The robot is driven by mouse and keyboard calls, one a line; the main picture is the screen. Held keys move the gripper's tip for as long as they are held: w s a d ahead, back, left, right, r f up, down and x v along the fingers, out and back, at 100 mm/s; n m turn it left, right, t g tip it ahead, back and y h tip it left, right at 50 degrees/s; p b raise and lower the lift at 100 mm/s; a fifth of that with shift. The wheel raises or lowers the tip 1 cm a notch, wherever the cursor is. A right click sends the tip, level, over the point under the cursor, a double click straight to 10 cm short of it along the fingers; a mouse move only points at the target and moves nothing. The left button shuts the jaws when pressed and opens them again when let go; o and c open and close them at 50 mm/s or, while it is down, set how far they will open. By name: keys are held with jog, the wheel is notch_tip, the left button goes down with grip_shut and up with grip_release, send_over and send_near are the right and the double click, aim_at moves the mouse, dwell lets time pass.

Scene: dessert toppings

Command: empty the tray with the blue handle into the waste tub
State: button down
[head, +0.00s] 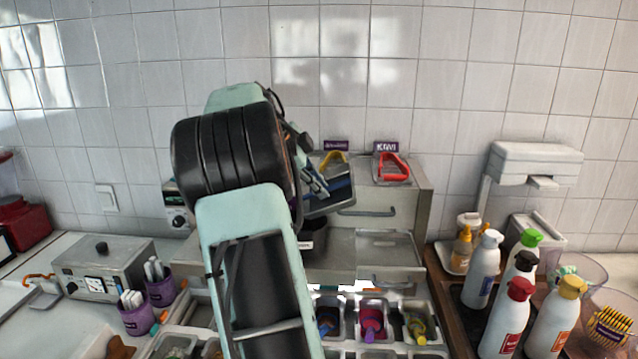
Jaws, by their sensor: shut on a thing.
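My gripper (316,184) is at the centre of the head view, partly hidden by my own arm. It is shut on a grey tray (332,203) with a blue strip along it, held tilted in front of the back cabinet. I take this for the tray with the blue handle, but the grip point is unclear. The tray's contents cannot be made out. A dark round container (313,241) shows partly below the held tray, beside my arm. I cannot tell whether it is the waste tub.
Trays with a yellow handle (333,158) and a red handle (391,167) are on the grey cabinet (421,205). Topping compartments (345,299) with scoops lie below. Several bottles (519,315) and a clear bowl (583,273) crowd the right. Purple cups (161,292) stand left.

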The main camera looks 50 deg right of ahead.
jog(key=shift+s+d+f+y+p, duration=0.1)
jog(key=shift+d+f+y+p, duration=0.35)
jog(key=shift+p, duration=1.15)
jog(key=shift+d+f+y, duration=0.3)
jog(key=shift+f+y, duration=0.1)
jog(key=shift+y, duration=0.55)
jog(key=shift+s+d+f+t+y, duration=0.1)
jog(key=shift+d+f+t+y, duration=0.15)
jog(key=shift+f+y, duration=0.4)
jog(key=shift+d+f+t+y, duration=0.1)
jog(key=shift+f+t+y, duration=0.2)
jog(key=shift+y, duration=0.55)
jog(key=shift+d+r+y, duration=0.1)
jog(key=shift+r+y, duration=0.2)
jog(key=shift+r, duration=0.05)
jog(key=shift+r+y, duration=0.25)
jog(key=shift+y, duration=0.05)
